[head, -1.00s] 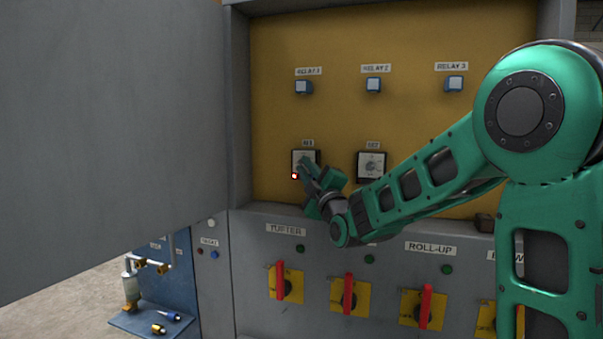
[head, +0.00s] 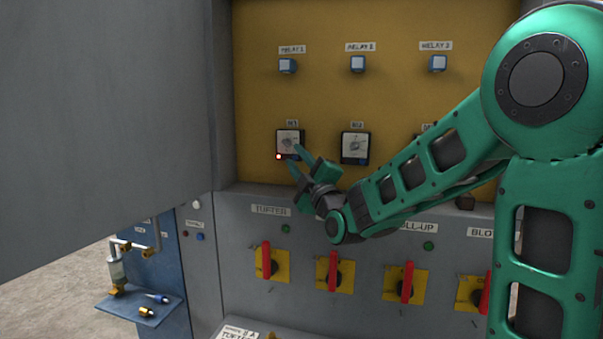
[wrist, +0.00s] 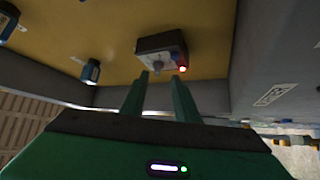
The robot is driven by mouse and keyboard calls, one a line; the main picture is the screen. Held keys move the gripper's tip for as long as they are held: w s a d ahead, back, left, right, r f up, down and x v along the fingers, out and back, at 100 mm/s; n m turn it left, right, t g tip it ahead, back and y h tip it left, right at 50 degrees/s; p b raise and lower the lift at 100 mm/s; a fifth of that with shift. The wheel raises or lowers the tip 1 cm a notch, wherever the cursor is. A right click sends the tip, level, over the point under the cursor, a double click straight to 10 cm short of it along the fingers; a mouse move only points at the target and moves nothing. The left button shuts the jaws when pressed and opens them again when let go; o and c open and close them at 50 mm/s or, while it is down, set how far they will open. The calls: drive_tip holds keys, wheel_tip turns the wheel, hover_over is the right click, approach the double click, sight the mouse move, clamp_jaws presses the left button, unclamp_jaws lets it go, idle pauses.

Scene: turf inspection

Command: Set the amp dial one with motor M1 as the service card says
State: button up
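The amp dial under the left label (head: 289,141) is a dark box with a pale face and a small grey knob. Its label is too blurred to read surely, and a red lamp glows at its lower left corner. It also shows in the wrist view (wrist: 162,45), its knob (wrist: 157,69) facing my fingers. My gripper (head: 295,158) is just in front of this dial, at its lower right. In the wrist view my gripper (wrist: 159,77) has its two fingers apart, with nothing between them, and the fingertips appear short of the knob. The pointer's setting is too small to read.
A second dial (head: 355,146) sits to the right; a third is mostly behind my arm. Relay buttons (head: 288,66) line the panel above. Red-handled switches (head: 266,262) are below. A grey door (head: 100,110) fills the left. A partly cut-off card (head: 240,332) shows at the bottom.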

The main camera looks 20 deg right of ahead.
drive_tip(key=shift+v, duration=2.9)
drive_tip(key=shift+f, duration=0.1)
drive_tip(key=s+a+f+m+g, duration=0.1)
drive_tip(key=s+f+m+g, duration=0.4)
drive_tip(key=f, duration=0.5)
drive_tip(key=s+f+m+g, duration=0.45)
drive_tip(key=f+g, duration=0.25)
drive_tip(key=f, duration=0.2)
drive_tip(key=s+d+f+m+g, duration=0.2)
drive_tip(key=s+d, duration=0.3)
drive_tip(key=s, duration=0.5)
drive_tip(key=s+d+f+m+g+h, duration=0.1)
drive_tip(key=s+d+m+g, duration=0.3)
drive_tip(key=s, duration=0.5)
drive_tip(key=s+d+f+m+g, duration=0.4)
drive_tip(key=s+d+m, duration=0.1)
drive_tip(key=s, duration=0.5)
drive_tip(key=shift+s+d+h, duration=0.35)
drive_tip(key=shift+d+h, duration=0.05)
drive_tip(key=shift+d, duration=0.05)
